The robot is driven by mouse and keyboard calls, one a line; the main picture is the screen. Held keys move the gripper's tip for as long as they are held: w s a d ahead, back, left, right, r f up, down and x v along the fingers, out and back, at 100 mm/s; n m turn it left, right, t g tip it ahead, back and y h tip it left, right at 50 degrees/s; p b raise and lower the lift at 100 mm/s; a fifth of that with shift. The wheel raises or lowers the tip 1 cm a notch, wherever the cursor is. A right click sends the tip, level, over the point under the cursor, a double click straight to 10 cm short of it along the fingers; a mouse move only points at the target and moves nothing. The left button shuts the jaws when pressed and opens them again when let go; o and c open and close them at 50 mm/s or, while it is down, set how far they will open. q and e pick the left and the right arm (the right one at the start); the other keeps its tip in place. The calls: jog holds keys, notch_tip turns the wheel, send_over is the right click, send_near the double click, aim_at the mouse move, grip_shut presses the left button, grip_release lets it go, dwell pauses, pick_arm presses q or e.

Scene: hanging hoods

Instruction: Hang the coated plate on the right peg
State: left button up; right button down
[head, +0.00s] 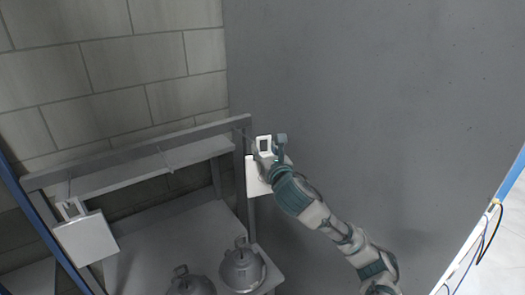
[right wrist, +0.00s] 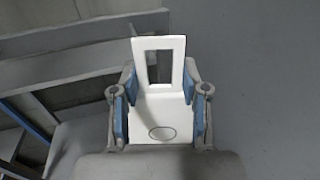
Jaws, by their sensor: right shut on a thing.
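The white coated plate (head: 256,176) has a rectangular frame-like handle with an open window at its top. My right gripper (head: 268,158) is shut on it just below the handle. In the right wrist view the plate (right wrist: 158,112) sits between the two blue-padded fingers, handle upward. The right peg (head: 245,132) is a thin rod near the right end of the rack's top beam (head: 140,152). The handle is close to its tip in the head view; I cannot tell whether the rod passes through the window. My left gripper is out of view.
A similar white plate (head: 87,238) hangs at the rack's left end. A middle peg (head: 164,158) is bare. Two grey metal domed vessels with handles (head: 242,268) (head: 190,285) stand on the lower shelf. A plain grey wall (head: 370,90) lies to the right.

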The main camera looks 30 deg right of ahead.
jog(key=shift+w+d, duration=0.1)
jog(key=shift+w, duration=0.1)
jog(key=shift+w+a+r, duration=0.1)
jog(key=shift+w+a, duration=0.25)
jog(key=shift+w+d, duration=0.1)
jog(key=shift+d, duration=0.55)
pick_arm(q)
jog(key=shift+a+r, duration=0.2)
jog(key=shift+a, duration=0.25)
pick_arm(e)
jog(key=shift+a, duration=0.9)
jog(key=shift+w, duration=0.1)
